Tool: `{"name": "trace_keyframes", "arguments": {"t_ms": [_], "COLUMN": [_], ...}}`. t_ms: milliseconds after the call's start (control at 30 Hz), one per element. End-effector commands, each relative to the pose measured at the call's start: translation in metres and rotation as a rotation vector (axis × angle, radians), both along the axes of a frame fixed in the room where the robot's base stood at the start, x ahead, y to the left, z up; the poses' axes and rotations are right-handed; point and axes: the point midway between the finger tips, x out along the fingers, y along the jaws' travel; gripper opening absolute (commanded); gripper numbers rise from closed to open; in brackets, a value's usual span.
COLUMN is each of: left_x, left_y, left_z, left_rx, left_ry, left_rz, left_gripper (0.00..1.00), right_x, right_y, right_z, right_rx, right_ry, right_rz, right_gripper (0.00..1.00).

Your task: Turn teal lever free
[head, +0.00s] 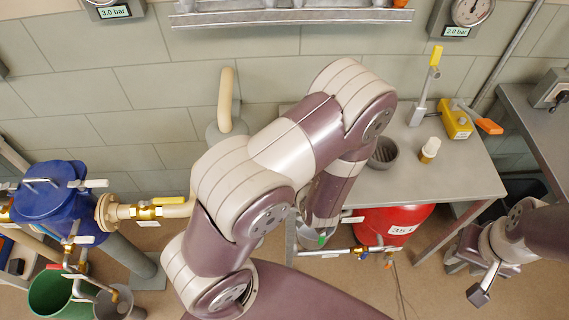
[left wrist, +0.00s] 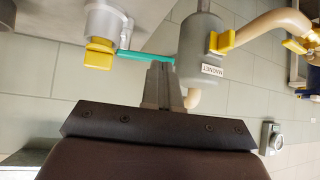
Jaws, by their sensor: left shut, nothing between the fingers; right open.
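The teal lever (left wrist: 145,57) shows in the left wrist view as a thin bar between a grey fitting with a yellow cap (left wrist: 99,54) and a grey cylinder (left wrist: 203,48) labelled MAGNET. My left gripper (left wrist: 163,72) is shut and empty, its fingertips at the lever in the picture; I cannot tell whether they touch it. In the head view my left arm hides most of that area, and only a small green bit shows below the forearm. My right gripper (head: 477,281) is open and empty at the lower right, away from the lever.
A grey bench (head: 455,180) carries a grey cup (head: 383,153), a small bottle (head: 429,150) and a yellow box (head: 456,120). A red tank (head: 395,226) stands below it. A blue vessel (head: 50,195) and a green bucket (head: 55,295) are at left.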

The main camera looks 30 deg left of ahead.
Motion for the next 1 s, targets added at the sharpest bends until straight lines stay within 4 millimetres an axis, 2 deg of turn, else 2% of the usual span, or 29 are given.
{"name": "trace_keyframes", "arguments": {"t_ms": [267,500,1000], "left_x": [0.030,0.054,0.059], "left_y": [0.033,0.055,0.062], "left_z": [-0.040,-0.037,-0.039], "left_rx": [-0.001,-0.002,-0.002], "left_ry": [0.003,0.000,0.001], "left_rz": [0.004,0.001,0.001], "left_gripper": [0.00,0.00,0.00], "right_x": [0.000,0.000,0.000], "right_y": [0.000,0.000,0.000], "right_z": [0.003,0.014,0.014], "right_rx": [0.000,0.000,0.000], "right_ry": [0.000,0.000,0.000], "right_rz": [0.000,0.000,0.000], "right_gripper": [0.43,0.43,0.43]}}
